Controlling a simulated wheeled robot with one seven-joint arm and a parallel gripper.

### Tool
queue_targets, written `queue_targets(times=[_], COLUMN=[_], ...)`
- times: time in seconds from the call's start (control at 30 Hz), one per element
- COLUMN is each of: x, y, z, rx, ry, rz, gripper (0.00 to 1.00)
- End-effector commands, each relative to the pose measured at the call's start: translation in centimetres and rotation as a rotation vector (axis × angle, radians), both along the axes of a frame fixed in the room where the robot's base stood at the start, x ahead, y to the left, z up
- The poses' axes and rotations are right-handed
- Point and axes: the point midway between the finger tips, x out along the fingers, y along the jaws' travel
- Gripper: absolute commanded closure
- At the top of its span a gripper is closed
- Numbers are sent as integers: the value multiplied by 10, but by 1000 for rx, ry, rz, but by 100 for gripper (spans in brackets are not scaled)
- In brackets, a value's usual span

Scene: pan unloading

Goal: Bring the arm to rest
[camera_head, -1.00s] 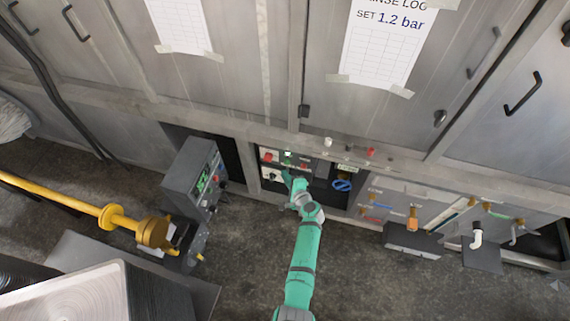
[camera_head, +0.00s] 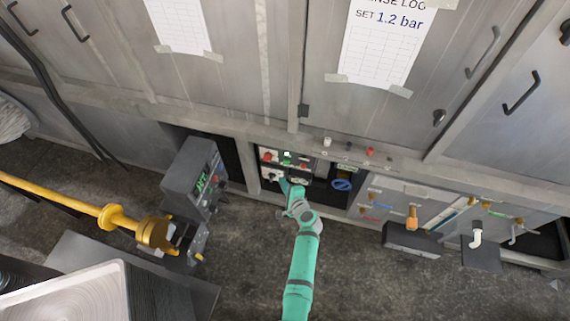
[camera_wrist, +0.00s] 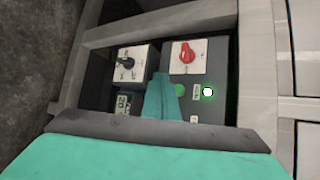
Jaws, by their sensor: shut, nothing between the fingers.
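My teal arm reaches up from the bottom of the head view toward a recessed control panel (camera_head: 318,190) in the grey cabinet front. My gripper (camera_head: 283,181) is at the lower left part of that panel. In the wrist view my gripper (camera_wrist: 160,78) is shut and empty, its teal fingers together in front of the panel. I cannot tell whether the fingers touch the panel.
A blue ring handle (camera_head: 342,185) is to the right.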

Motion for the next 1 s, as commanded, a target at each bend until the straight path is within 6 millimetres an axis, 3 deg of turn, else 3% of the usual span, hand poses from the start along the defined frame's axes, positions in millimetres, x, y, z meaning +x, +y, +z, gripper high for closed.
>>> queue_targets(times=[0.33,0.47,0.73,1.0], x=[-2,-21,-121,-223], y=[0,0,-8,-13], z=[-1,-10,-33,-15], rx=[-4,-55,-357,-684], ry=[0,4,-11,-60], rz=[0,3,26,81], gripper=[100,100,100,100])
